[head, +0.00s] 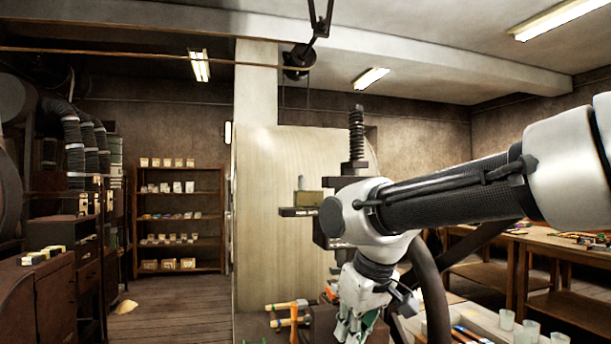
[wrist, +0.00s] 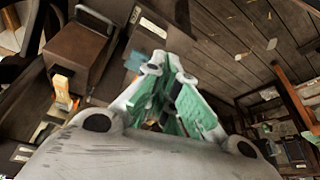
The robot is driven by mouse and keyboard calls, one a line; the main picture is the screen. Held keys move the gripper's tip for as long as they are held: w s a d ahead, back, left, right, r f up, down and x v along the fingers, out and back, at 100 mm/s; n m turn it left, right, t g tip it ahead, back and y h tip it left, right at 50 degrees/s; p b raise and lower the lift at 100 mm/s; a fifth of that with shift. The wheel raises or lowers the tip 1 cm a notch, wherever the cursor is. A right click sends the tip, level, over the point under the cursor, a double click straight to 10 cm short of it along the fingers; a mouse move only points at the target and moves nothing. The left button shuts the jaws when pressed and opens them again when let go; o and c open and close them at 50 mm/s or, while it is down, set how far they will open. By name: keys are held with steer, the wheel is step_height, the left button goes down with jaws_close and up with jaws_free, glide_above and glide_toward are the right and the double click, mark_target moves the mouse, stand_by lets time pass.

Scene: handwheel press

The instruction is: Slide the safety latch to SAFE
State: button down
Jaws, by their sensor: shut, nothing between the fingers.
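The press rises in the middle of the head view, with its upright threaded screw (head: 357,135) showing above my arm. A curved dark rim (head: 432,290), perhaps the handwheel, shows to the right of my wrist. I cannot make out the safety latch for certain in either view; my arm covers much of the press. My gripper (head: 352,338) points down at the bottom of the head view, in front of the press's lower part. In the wrist view its green-padded fingers (wrist: 160,62) are closed together with nothing between them.
A dark plate (head: 300,212) carrying a small block juts left from the press. Clear cups (head: 506,320) stand at lower right. Shelves (head: 180,215) stand at the back; the wooden floor (head: 180,310) on the left is mostly open.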

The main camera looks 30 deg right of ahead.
steer(key=shift+w+d, duration=0.1)
steer(key=w+d+r+n+h, duration=0.1)
steer(key=w+d+r+h, duration=0.25)
steer(key=w+r, duration=0.5)
steer(key=w+d+r+n+h, duration=0.2)
steer(key=w+d+r+h, duration=0.15)
steer(key=w+r, duration=0.55)
steer(key=w+a+r+t+h, duration=0.2)
steer(key=w+a+r, duration=0.3)
steer(key=w, duration=0.4)
steer(key=w+a+r+n+t+h, duration=0.1)
steer(key=w+a+r+h, duration=0.4)
steer(key=w+r, duration=0.3)
steer(key=shift+w+r+t, duration=0.25)
steer(key=shift+w+t, duration=0.15)
steer(key=shift+w, duration=0.7)
